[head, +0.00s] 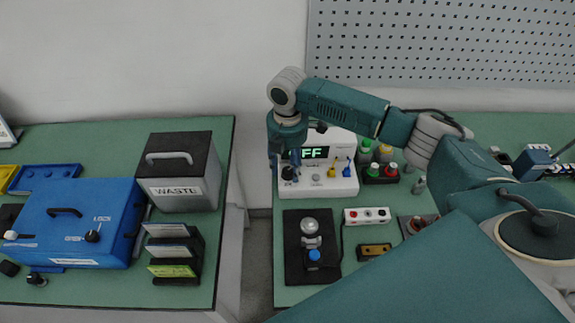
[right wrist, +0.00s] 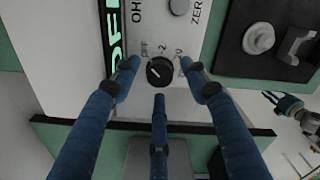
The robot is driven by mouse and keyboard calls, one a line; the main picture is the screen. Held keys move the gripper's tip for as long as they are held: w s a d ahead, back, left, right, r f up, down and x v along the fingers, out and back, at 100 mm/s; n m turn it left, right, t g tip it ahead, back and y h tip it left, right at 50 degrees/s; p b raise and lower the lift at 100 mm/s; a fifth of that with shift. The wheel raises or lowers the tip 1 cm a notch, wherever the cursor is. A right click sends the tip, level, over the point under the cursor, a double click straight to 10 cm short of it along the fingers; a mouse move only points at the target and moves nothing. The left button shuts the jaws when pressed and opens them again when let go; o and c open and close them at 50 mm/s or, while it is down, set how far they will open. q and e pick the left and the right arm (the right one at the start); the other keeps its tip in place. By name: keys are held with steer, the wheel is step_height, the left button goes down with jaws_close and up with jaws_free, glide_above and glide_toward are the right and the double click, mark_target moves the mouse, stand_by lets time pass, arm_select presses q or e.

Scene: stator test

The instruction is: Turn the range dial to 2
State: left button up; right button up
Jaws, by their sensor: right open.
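The white meter (head: 318,186) stands on the right-hand table, and its green display (head: 311,153) shows "FF", with the left part hidden by my right gripper (head: 285,157). The black range dial (head: 288,173) is at the meter's lower left, just below the gripper. In the right wrist view the range dial (right wrist: 160,71) has a small pale mark, with OFF, 2 and 20 printed around it. Which label the mark points to is hard to tell. My right gripper (right wrist: 159,77) is open, its three fingers spread around the dial; contact cannot be told. My left gripper is out of view.
Yellow and blue plugs (head: 345,170) sit on the meter's right. A black fixture (head: 294,270) and a white socket strip (head: 366,216) lie in front. A gap separates this table from the left one, which holds the waste box (head: 183,196) and a blue case (head: 70,236).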

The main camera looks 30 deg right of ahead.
steer(key=shift+f, duration=0.3)
jaws_close()
steer(key=shift+r+m+p, duration=0.2)
steer(key=shift+m+p, duration=0.3)
steer(key=shift+p, duration=0.35)
steer(key=m+p, duration=0.4)
steer(key=p, duration=0.1)
steer(key=shift+r, duration=0.1)
steer(key=shift+f+m+p, duration=0.2)
steer(key=shift+m+p, duration=1.3)
steer(key=shift+m, duration=0.4)
steer(key=shift+w, duration=0.1)
